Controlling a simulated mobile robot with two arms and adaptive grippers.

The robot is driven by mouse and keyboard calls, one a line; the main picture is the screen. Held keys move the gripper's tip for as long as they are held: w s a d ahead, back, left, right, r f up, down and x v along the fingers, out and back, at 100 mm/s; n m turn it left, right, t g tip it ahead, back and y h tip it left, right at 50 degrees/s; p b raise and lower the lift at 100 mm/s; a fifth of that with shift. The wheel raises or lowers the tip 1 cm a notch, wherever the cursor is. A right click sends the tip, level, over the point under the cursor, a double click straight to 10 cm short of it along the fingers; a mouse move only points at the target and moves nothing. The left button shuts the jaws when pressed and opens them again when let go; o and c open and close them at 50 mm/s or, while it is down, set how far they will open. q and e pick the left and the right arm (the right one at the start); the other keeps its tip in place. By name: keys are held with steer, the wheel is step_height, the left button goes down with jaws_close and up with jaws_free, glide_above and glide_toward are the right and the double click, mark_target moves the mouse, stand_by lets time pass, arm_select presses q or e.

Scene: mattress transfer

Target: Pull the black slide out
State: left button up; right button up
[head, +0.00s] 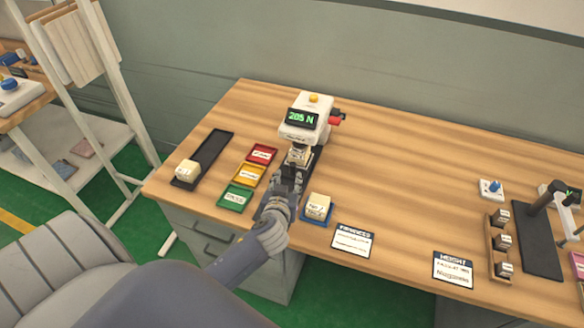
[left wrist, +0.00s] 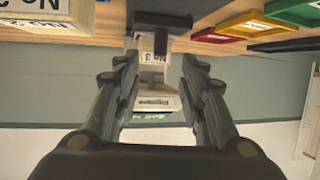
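A white tester (head: 305,121) with a green "205 N" display stands towards the back of the wooden table. The black slide (head: 313,164) reaches forward from its base, and a pale block (head: 298,154) sits on it under the head. In the left wrist view, the slide's dark crosspiece (left wrist: 160,21) and the block labelled No. 3 (left wrist: 153,48) show beyond my fingers. My left gripper (head: 286,180) is at the slide's front end. Its fingers (left wrist: 160,65) are apart with nothing clearly held between them. My arm hides part of the slide. My right gripper is not in view.
Red (head: 262,154), yellow (head: 250,175) and green (head: 237,198) trays lie left of the tester. A black tray (head: 217,146) holds a block further left. A block in a blue tray (head: 318,219) stands close right of my gripper. A wooden rack (head: 490,256) stands far right.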

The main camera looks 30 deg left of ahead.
mark_target(292, 168)
arm_select(q)
steer(key=p+x, duration=0.1)
steer(key=x, duration=0.8)
steer(key=shift+w+a+f, duration=0.15)
steer(key=shift+w+f, duration=0.05)
steer(key=shift+w, duration=0.05)
jaws_close()
